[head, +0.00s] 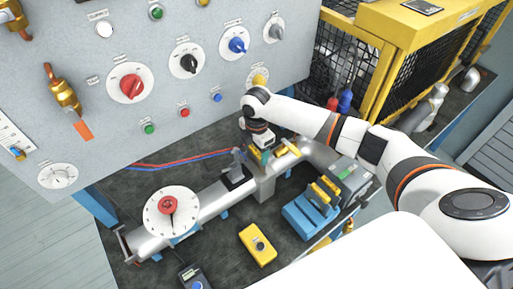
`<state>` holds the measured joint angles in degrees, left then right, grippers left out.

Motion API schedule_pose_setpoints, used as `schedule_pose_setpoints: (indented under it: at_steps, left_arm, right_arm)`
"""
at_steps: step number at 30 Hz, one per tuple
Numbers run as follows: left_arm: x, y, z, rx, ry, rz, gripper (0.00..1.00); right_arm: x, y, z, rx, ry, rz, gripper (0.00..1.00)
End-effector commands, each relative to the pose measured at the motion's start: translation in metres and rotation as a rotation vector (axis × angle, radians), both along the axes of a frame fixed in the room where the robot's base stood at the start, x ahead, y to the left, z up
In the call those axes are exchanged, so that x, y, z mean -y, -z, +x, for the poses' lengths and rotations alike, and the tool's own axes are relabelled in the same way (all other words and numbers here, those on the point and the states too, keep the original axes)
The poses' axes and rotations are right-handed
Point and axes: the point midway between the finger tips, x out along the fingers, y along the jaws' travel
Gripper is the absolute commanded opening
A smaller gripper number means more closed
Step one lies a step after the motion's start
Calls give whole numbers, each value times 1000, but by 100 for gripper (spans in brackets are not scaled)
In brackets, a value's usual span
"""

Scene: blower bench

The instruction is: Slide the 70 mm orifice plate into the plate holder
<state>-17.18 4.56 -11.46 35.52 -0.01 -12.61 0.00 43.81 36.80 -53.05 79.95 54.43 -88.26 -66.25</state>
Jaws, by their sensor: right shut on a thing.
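My right gripper (260,150) is above the pipe in the middle of the bench, pointing down. It is shut on an orifice plate (257,157), of which only a small yellow-green part shows; its size marking is not readable. The plate holder appears to be the grey block (264,189) in the pipe, just below the gripper. I cannot tell whether the plate is in the slot or above it. My left gripper is out of view.
A blue rack (300,222) with yellow-handled plates (325,190) stands right of the holder. The pipe (212,201) carries a white dial (171,212). A yellow handheld box (258,245) lies in front. The control panel (205,100) rises behind; a yellow cage (385,40) stands back right.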

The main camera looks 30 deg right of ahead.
Motion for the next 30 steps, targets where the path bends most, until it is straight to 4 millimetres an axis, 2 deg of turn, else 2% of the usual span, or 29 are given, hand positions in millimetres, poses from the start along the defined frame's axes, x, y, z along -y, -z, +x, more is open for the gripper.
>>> schedule_pose_setpoints:
  at_steps: [30]
  left_arm:
    - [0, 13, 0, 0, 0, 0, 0]
  right_arm:
    - [0, 26, 0, 0, 0, 1, 17]
